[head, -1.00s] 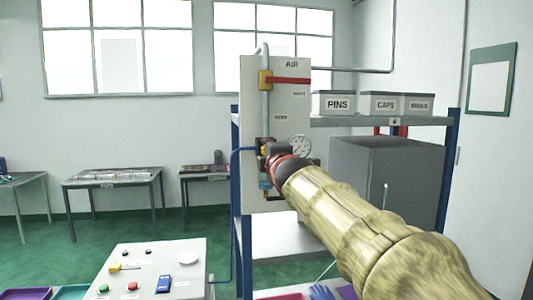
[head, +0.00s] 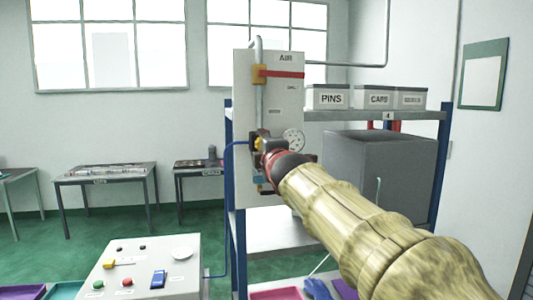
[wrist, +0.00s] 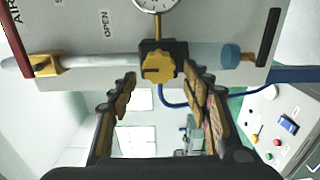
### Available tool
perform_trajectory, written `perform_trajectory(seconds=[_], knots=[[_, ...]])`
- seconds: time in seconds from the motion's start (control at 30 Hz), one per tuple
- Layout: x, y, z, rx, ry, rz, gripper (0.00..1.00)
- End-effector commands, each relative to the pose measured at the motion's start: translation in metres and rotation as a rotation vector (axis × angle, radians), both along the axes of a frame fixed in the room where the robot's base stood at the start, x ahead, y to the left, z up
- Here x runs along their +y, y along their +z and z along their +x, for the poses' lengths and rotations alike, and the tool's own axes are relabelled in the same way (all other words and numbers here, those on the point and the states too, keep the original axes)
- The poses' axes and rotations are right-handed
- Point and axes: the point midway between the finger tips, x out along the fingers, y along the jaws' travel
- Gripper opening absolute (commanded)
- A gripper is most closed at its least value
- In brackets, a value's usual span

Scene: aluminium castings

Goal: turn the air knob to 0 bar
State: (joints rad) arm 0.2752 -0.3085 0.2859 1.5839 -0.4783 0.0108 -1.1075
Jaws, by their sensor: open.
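The air panel (head: 283,180) is an upright light-grey board marked AIR, with a vertical pipe. The air knob (wrist: 158,67) is yellow and lobed, and sits on a black regulator body (wrist: 150,46) in the wrist view. My gripper (wrist: 162,84) is open, its dark fingers on either side of the knob's front; I cannot tell whether either touches it. In the head view my gripper (head: 264,158) is at the regulator and mostly hides it. The round pressure gauge (head: 293,140) is beside it; its top is cut off in the wrist view (wrist: 157,4), and its reading is too small to tell.
A red-handled lever (head: 283,74) with a yellow valve is higher on the panel. A blue-framed shelf (head: 350,115) with labelled bins and a grey cabinet (head: 385,165) stands right of it. A sloped control box (head: 140,262) with buttons is at the lower left.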

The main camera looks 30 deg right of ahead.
Motion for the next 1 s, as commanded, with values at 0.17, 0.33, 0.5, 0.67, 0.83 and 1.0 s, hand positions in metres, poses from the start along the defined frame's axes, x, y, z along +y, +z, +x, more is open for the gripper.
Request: perform_trajectory(seconds=[0.17, 0.33, 0.5, 0.67, 0.83, 1.0], knots=[[0.011, 0.001, -0.039, -0.003, 0.0, -0.001, 0.48], [0.02, 0.0, -0.068, -0.001, 0.0, 0.0, 0.48], [0.025, 0.0, -0.085, -0.002, 0.0, 0.0, 0.48], [0.027, 0.0, -0.093, -0.001, 0.0, 0.001, 0.48], [0.028, 0.0, -0.096, -0.002, 0.0, -0.002, 0.48], [0.028, 0.0, -0.095, -0.001, 0.0, -0.001, 0.48]])
